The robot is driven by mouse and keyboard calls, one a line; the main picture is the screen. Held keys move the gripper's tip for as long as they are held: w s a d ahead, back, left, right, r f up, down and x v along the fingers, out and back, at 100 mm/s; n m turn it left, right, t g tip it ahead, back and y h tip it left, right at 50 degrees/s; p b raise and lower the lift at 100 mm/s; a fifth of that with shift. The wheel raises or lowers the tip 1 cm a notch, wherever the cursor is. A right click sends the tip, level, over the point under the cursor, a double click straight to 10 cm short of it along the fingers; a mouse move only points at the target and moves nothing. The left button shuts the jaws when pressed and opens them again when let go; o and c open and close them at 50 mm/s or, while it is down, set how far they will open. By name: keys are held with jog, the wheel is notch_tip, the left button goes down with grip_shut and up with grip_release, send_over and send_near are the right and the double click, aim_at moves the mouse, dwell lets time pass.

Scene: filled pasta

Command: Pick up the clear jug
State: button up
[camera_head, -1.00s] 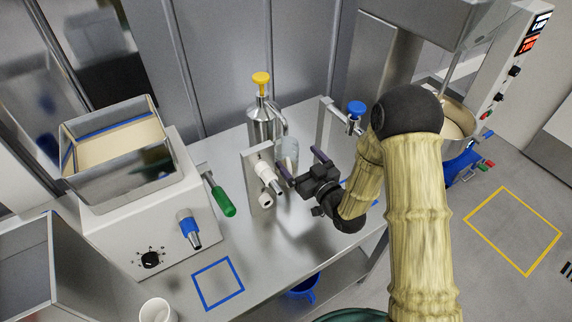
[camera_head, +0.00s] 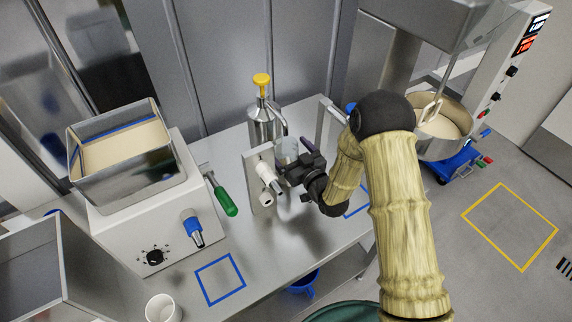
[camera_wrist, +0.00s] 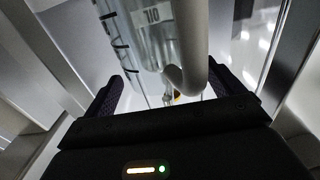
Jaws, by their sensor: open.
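The clear jug (camera_head: 287,148) stands on the steel table, just right of the white spouted fitting and in front of the metal pump flask. In the wrist view the clear jug (camera_wrist: 125,40) rises between the finger pads, with dark measuring marks on its wall. A pale curved handle-like part and a label show beside it; I cannot tell whether they belong to it. My gripper (camera_head: 297,160) is open at the jug, its fingers on either side. It also shows in the wrist view (camera_wrist: 163,92). Finger contact with the jug cannot be made out.
The metal flask (camera_head: 262,122) with a yellow top stands close behind the jug. The white spouted fitting (camera_head: 267,174) is close on the left. A green-handled machine (camera_head: 150,215) stands further left, and a mixer bowl (camera_head: 442,118) at right. The table's blue-outlined square (camera_head: 220,280) is empty.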

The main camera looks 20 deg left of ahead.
jog(key=c, duration=1.8)
jog(key=s+d+r+b, duration=0.1)
jog(key=s+d, duration=0.1)
jog(key=d, duration=0.1)
jog(key=s+d+r+b, duration=0.1)
jog(key=s+d, duration=0.2)
jog(key=s+d+r+b, duration=0.1)
jog(key=s+d+r, duration=0.1)
jog(key=s+d, duration=0.1)
jog(key=shift+s+d, duration=0.15)
jog(key=shift+d, duration=0.35)
